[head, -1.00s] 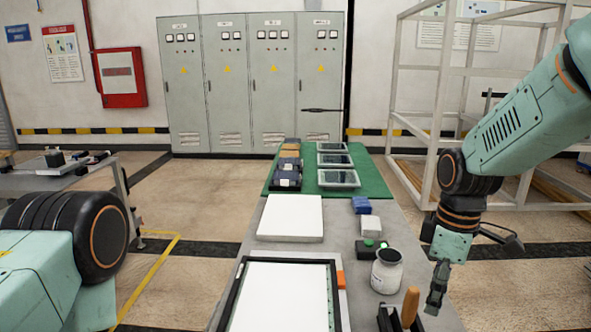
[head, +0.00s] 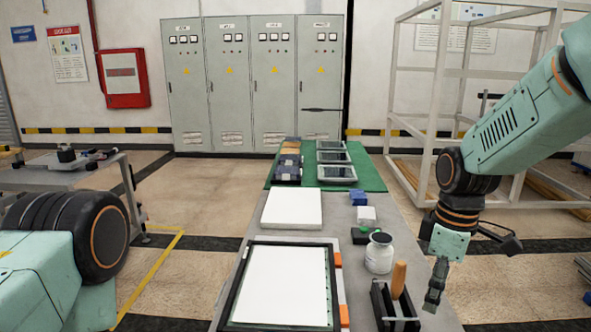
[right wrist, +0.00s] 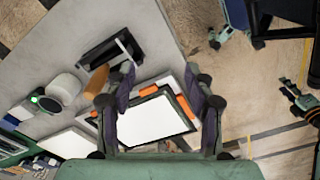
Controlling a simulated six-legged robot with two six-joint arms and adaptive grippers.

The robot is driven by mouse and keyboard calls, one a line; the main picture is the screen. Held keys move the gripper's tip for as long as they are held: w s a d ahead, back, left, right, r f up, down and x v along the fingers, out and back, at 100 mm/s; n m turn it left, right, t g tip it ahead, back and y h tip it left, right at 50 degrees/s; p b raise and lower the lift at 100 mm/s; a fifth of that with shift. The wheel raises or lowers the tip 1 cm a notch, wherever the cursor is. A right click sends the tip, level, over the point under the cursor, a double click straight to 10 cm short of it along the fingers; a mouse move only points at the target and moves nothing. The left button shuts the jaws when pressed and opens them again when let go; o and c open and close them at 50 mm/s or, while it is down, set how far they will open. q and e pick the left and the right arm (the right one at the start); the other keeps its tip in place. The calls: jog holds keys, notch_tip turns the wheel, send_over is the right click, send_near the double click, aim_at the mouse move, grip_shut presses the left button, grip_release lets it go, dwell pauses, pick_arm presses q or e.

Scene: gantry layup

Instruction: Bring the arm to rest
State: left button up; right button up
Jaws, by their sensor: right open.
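My right arm (head: 520,115) comes in from the right and its gripper (head: 435,290) hangs down at the right edge of the grey table, just right of a black holder. In the right wrist view the two fingers of the right gripper (right wrist: 160,82) stand apart with nothing held between them. My left arm (head: 60,265) shows only as a mint link and a dark joint at the lower left; its gripper is out of the picture.
The grey table (head: 342,225) bears a black-framed white panel (head: 280,285), a white block (head: 292,208), a white jar (head: 379,254) and the black holder (head: 385,310) with a wooden-handled tool (head: 398,278). Trays (head: 337,174) lie on a green mat (head: 368,180). Floor (head: 490,270) shows to the right.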

jog(key=w+f+m+t, duration=0.1)
jog(key=w+m+t, duration=0.2)
jog(key=w, duration=0.1)
jog(key=s+a+f+m+t+b, duration=0.1)
jog(key=s+f+m, duration=0.25)
jog(key=f, duration=0.45)
jog(key=s+f+m+t+b, duration=0.1)
jog(key=s+f+m, duration=0.25)
jog(key=f, duration=0.55)
jog(key=s+f+g+b, duration=0.1)
jog(key=s+f, duration=0.4)
jog(key=s, duration=0.4)
jog(key=s+f+m+g+b, duration=0.1)
jog(key=s+f+g, duration=0.1)
jog(key=s+f, duration=0.4)
jog(key=s+f+g+b, duration=0.2)
jog(key=s+f, duration=0.3)
jog(key=s, duration=0.8)
jog(key=shift+s+a+f+m, duration=0.2)
jog(key=shift+s+a+m, duration=0.1)
jog(key=shift+s+m, duration=0.1)
jog(key=shift+w, duration=0.1)
